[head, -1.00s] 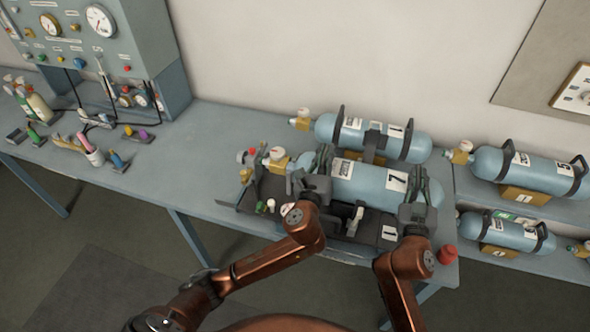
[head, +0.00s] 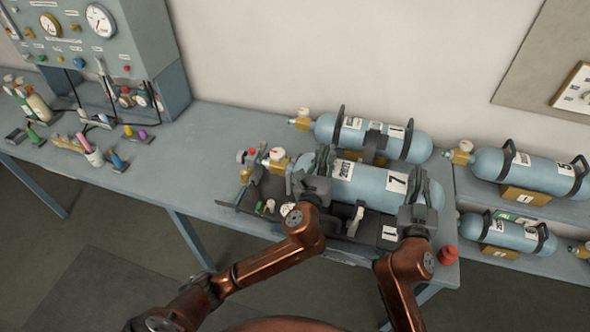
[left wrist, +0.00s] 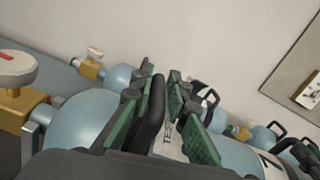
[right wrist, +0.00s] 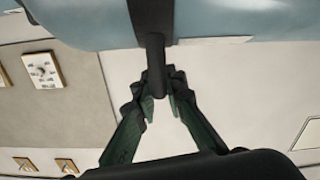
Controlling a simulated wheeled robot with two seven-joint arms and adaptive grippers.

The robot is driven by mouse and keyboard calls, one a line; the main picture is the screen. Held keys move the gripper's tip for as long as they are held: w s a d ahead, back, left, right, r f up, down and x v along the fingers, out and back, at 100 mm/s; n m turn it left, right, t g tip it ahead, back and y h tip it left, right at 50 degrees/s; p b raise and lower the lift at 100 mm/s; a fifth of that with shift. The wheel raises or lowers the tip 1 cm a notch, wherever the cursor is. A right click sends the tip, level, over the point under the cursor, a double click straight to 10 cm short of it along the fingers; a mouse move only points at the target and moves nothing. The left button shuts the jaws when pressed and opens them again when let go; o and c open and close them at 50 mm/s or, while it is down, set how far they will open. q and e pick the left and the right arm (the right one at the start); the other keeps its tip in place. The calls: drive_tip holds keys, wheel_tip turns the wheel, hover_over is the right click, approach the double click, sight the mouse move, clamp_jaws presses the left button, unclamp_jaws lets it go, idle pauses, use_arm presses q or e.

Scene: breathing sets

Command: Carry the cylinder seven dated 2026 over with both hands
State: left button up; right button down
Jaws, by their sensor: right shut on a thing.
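The light blue cylinder marked 7 (head: 370,185) lies on its side on a dark cradle (head: 262,192) on the bench, its brass valve (head: 277,162) to the left. A white date label is on it, too small to read surely. My left gripper (head: 324,160) is at its left-hand black handle; the left wrist view shows the green-padded fingers (left wrist: 163,85) apart, with the handle (left wrist: 152,118) between them. My right gripper (head: 422,180) is at the right-hand handle; in the right wrist view its fingertips (right wrist: 160,88) are shut on that black handle (right wrist: 154,55).
Another blue cylinder (head: 375,135) lies just behind. Cylinder 5 (head: 530,172) and a further one (head: 508,232) lie on the rack at the right. A red cap (head: 447,254) stands at the bench corner. A gauge panel (head: 85,30) stands at the left; the bench between (head: 200,150) is clear.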

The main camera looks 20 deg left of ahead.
use_arm(q)
drive_tip(key=o, duration=0.4)
drive_tip(key=shift+f, duration=0.15)
drive_tip(key=shift+c, duration=0.2)
use_arm(e)
drive_tip(key=shift+s+a+r, duration=0.1)
use_arm(q)
drive_tip(key=shift+f, duration=0.45)
use_arm(e)
drive_tip(key=c, duration=2.4)
unclamp_jaws()
drive_tip(key=shift+f, duration=0.5)
use_arm(q)
drive_tip(key=shift+s+a+r, duration=0.1)
drive_tip(key=shift+r, duration=0.15)
use_arm(e)
drive_tip(key=o, duration=0.3)
drive_tip(key=shift+r, duration=0.2)
drive_tip(key=shift+o, duration=1)
use_arm(q)
drive_tip(key=shift+r, duration=0.1)
use_arm(e)
drive_tip(key=shift+r, duration=0.1)
